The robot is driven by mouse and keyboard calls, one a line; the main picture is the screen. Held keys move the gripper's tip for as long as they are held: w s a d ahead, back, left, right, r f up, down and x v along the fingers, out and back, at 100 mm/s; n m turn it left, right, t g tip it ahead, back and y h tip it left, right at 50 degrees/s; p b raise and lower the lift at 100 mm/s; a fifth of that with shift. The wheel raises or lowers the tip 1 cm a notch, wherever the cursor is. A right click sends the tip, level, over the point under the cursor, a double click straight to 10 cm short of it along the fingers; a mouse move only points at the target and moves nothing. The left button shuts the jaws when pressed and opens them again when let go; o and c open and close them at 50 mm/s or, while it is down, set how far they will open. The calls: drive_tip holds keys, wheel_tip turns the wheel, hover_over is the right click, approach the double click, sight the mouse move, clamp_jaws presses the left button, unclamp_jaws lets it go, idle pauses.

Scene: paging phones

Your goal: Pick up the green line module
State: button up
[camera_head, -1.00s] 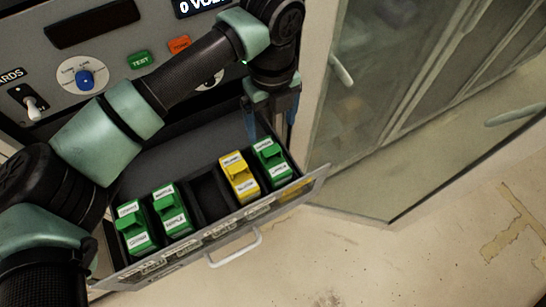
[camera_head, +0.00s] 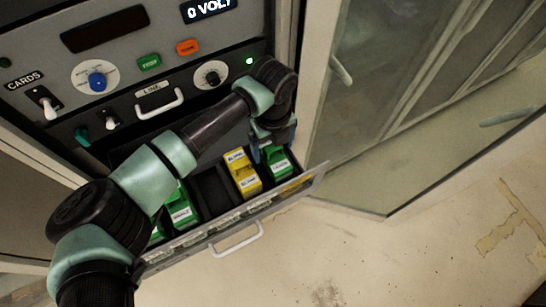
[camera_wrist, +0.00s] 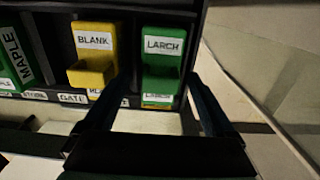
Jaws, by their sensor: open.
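A green module labelled LARCH (camera_head: 280,166) sits upright in the right-end slot of the open drawer. In the wrist view the green LARCH module (camera_wrist: 161,62) lies between my two fingertips, with a finger on either side. My gripper (camera_head: 268,152) is open and empty, over this module in the head view; the wrist view shows its fingers (camera_wrist: 157,80) spread wide. Whether the fingers touch the module cannot be told. A second green module, MAPLE (camera_wrist: 14,58), is at the left; it also shows in the head view (camera_head: 181,212). Another green one is mostly hidden by my arm.
A yellow BLANK module (camera_wrist: 95,42) stands just left of LARCH, close to my left finger. An empty slot (camera_head: 211,190) lies beside it. The drawer front (camera_head: 210,235) has a handle. The control panel (camera_head: 130,70) rises behind, and a glass-doored cabinet (camera_head: 400,100) stands right.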

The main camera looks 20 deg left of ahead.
clamp_jaws()
idle(0.3)
drive_tip(key=shift+r, duration=0.1)
